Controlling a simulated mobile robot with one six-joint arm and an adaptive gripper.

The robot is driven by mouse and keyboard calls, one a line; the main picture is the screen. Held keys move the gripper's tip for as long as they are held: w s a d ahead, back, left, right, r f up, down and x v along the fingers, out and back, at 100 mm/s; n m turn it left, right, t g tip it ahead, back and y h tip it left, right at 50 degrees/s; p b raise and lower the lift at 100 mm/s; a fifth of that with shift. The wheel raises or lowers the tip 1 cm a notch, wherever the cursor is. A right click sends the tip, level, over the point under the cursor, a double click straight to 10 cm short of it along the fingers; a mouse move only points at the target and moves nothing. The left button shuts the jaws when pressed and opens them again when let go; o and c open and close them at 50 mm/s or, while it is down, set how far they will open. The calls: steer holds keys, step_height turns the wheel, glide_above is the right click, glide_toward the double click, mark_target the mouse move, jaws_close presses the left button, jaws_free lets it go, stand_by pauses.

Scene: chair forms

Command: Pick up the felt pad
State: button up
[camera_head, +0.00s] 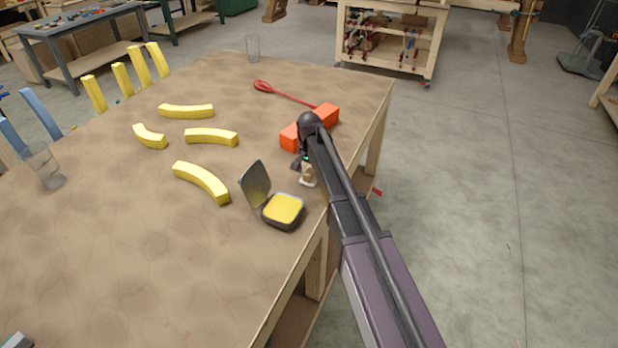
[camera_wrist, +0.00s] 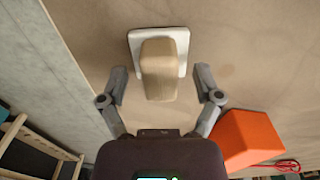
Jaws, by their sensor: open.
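A white square pad with a tan rounded block on it, which looks like the felt pad (camera_wrist: 183,66), lies on the table. In the wrist view it is at the upper middle, straight ahead of my gripper (camera_wrist: 161,78). My gripper is open and empty, with one finger to each side of the tan block and no visible contact. In the head view the felt pad (camera_head: 308,182) is near the table's right edge, partly hidden by my arm. My gripper (camera_head: 300,163) is just behind it there, mostly hidden.
An orange block (camera_head: 329,114) lies close behind my gripper; it is at the right in the wrist view (camera_wrist: 247,138). An open grey case with a yellow pad (camera_head: 284,209) is in front. Several yellow curved pieces (camera_head: 211,136) lie left. A red spoon-like tool (camera_head: 285,94) lies behind.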

mark_target(310, 170)
jaws_close()
steer(key=shift+r, duration=0.15)
stand_by(0.4)
step_height(310, 170, up, 10)
steer(key=p, duration=1)
stand_by(0.5)
steer(key=c, duration=0.7)
jaws_free()
steer(key=c, duration=0.4)
